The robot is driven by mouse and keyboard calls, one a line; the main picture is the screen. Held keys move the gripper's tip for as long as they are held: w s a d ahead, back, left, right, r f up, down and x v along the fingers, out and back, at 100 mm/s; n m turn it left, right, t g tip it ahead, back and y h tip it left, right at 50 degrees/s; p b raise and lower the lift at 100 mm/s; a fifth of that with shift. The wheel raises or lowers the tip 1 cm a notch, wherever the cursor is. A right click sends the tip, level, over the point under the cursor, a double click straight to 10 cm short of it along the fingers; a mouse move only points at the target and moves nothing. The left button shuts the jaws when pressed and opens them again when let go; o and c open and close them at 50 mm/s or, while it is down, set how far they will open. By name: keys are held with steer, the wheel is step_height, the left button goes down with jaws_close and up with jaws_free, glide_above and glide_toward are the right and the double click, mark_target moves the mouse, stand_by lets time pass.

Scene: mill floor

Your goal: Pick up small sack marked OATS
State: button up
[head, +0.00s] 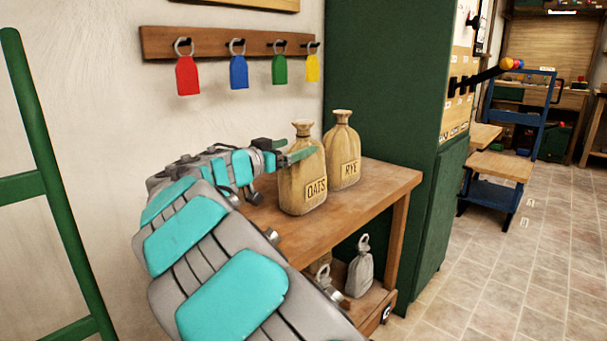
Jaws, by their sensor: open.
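The small tan sack marked OATS (303,177) stands upright on the wooden table (379,184). A like sack marked RYE (343,150) stands just behind it and to its right. My gripper (296,156) is open at the upper left of the OATS sack, below its tied neck. One finger shows in front of the sack's upper part. Whether it touches the sack I cannot tell.
A green cabinet (385,90) rises right behind the table. Coloured tags hang on a wall rack (220,44). A green frame (45,190) stands at left. The tiled floor (500,270) at right is clear.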

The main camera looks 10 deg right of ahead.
steer(key=x, duration=0.3)
steer(key=shift+w+d+p, duration=0.1)
steer(key=shift+d+p, duration=0.2)
jaws_close()
stand_by(0.6)
